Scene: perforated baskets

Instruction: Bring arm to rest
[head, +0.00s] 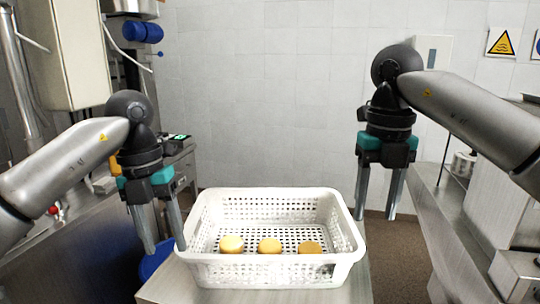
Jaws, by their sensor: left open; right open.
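My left gripper (162,228) points down, open and empty, just left of the white basket's left rim. My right gripper (374,200) points down, open and empty, beyond the basket's right side and higher up. The white perforated basket (270,272) stands in the middle. In it, three round yellowish pieces lie in a row along the front: a left one (231,244), a middle one (269,246) and a right one (309,248). Neither gripper holds anything.
The basket stands on a grey table (180,285). A metal counter (445,225) runs along the right, and another metal worktop (75,240) lies at the left. A blue object (155,262) shows low behind my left gripper. The tiled wall is at the back.

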